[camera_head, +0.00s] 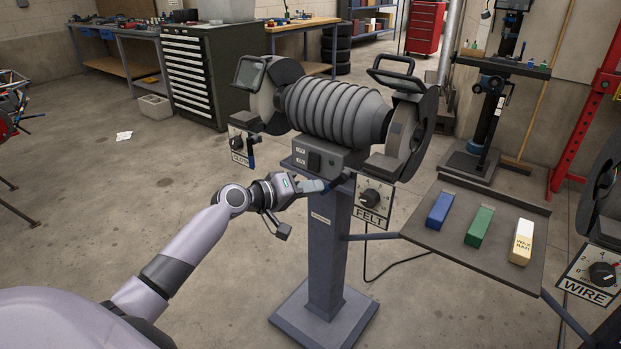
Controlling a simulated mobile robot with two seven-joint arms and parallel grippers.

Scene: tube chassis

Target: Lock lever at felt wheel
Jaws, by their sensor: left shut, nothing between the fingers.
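The felt wheel (405,128) is on the right end of the grey bench grinder, above a dial plate marked FELT (373,203). A small dark blue lever (342,180) shows just left of that plate, under the wheel's guard, and is partly hidden. My left gripper (322,186) reaches in from the lower left. It is shut and empty, with its tips close to the lever; I cannot tell whether they touch. My right gripper is not in view.
The grinder (335,112) stands on a grey pedestal (328,250). A second dial plate (239,145) and blue lever hang at its left wheel. A tray (450,250) at right holds blue, green and white-yellow bars. Another station marked WIRE (590,278) stands far right.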

